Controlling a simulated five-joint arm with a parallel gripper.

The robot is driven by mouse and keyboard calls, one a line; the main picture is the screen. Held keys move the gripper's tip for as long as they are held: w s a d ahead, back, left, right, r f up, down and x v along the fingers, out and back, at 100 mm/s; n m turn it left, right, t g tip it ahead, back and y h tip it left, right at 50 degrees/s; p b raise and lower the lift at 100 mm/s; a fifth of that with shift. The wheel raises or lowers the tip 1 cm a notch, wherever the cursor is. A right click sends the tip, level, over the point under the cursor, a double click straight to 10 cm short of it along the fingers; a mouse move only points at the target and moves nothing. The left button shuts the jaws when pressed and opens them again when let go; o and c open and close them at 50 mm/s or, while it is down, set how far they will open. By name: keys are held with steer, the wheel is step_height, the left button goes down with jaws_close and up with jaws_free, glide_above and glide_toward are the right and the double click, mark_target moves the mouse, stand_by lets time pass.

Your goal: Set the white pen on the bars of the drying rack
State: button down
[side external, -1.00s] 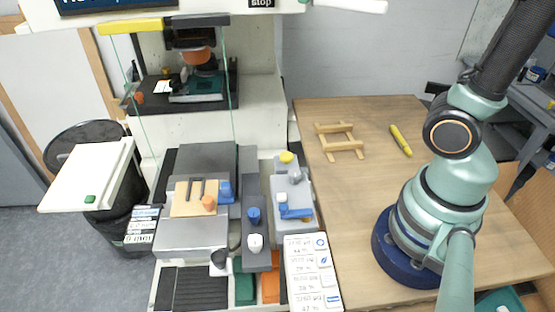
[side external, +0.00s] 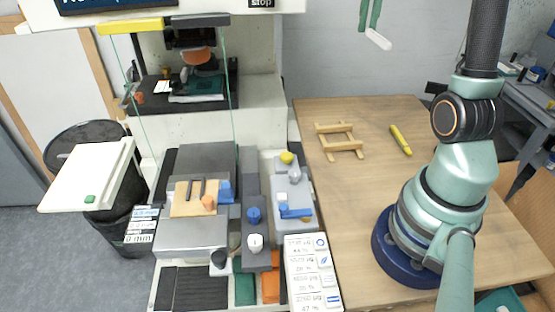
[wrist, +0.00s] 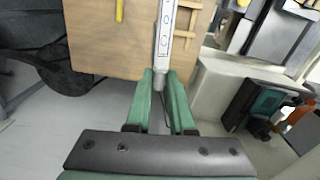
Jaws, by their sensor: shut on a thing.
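The white pen (side external: 378,39) hangs in the air at the top of the side view, high above the far edge of the table, tilted down to the right. My gripper (side external: 368,24) is shut on it with its green fingers pointing down. In the wrist view the white pen (wrist: 165,30) stretches away from the fingertips of my gripper (wrist: 160,74). The drying rack (side external: 345,144) is a small light wooden frame with crossing bars, lying empty on the table. In the wrist view the rack (wrist: 184,34) shows just right of the pen, partly hidden by it.
A yellow pen (side external: 401,140) lies on the table (side external: 345,200) right of the rack. The pad printer (side external: 265,120) stands left of the table. A label card (side external: 305,260) lies along the table's left edge. The table front is clear.

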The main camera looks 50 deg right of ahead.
steer(key=w+a+f, duration=0.2)
steer(key=a+f, duration=0.1)
steer(key=f, duration=0.6)
steer(key=w+a+f, duration=0.2)
steer(key=a+f, duration=0.1)
steer(key=f, duration=0.6)
steer(key=shift+a+m, duration=0.15)
steer(key=shift+m, duration=0.15)
steer(key=shift+f, duration=3.05)
steer(key=shift+f, duration=0.3)
steer(key=shift+f, duration=0.3)
steer(key=shift+f, duration=0.3)
